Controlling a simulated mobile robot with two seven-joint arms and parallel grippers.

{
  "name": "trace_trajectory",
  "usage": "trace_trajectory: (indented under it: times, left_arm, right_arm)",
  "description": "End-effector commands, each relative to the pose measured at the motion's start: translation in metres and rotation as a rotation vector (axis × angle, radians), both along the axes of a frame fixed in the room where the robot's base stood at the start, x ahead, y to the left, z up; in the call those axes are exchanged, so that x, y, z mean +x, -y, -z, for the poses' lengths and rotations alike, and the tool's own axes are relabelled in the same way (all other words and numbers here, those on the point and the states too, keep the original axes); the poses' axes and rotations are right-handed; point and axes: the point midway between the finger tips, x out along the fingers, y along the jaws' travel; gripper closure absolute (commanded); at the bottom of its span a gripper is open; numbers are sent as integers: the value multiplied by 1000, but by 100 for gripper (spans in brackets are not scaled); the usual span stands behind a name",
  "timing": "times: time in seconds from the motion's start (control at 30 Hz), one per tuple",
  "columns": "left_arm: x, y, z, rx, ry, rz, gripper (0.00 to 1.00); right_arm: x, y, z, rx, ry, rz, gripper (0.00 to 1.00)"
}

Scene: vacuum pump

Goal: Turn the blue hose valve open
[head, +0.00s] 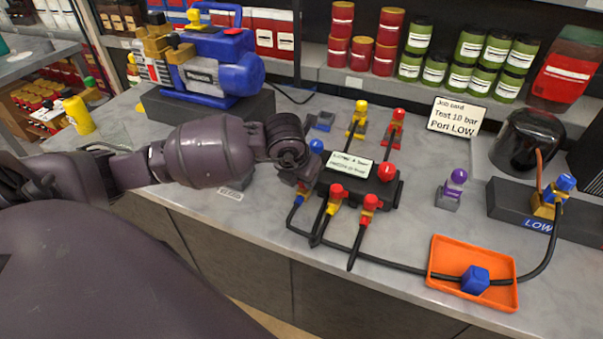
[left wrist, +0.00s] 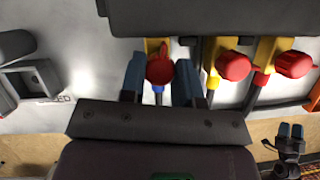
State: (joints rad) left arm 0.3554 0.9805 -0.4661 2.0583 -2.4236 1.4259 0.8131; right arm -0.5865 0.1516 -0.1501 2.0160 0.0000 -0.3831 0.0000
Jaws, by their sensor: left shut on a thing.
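My left gripper (left wrist: 160,85) is shut on the red handle (left wrist: 159,70) of the blue hose valve, with one blue-padded finger on each side of it. The blue hose (left wrist: 159,93) shows just below that handle in the left wrist view. In the head view the left gripper (head: 299,180) is at the left front of the black manifold (head: 345,190) and hides this valve. The blue hose (head: 295,212) comes out below it. What seems to be my right gripper (left wrist: 290,131) is small and low at the right of the left wrist view, away from the manifold; its opening is unclear.
The red-handled yellow hose valve (head: 337,191) and red hose valve (head: 371,203) stand close to the right. A blue knob (head: 316,146) is on the manifold behind the gripper. An orange tray (head: 445,256) lies right. A blue pump (head: 215,65) stands back left.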

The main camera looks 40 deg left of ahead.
Motion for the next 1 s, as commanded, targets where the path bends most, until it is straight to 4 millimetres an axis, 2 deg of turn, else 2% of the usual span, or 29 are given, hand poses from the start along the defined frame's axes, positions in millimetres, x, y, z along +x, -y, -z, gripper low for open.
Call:
trace_trajectory:
  times: [0.4, 0.97, 1.0]
  left_arm:
    - [0, 1, -1, -1, -1, -185, 94]
    - [0, 1, 0, -1, -2, -210, 94]
    - [0, 1, 0, -1, -2, -210, 64]
  right_arm:
    - [0, -3, -7, 12, 10, 12, 42]
    - [-4, 0, -5, 5, -1, 9, 42]
    - [-4, 0, -5, 5, -1, 9, 42]
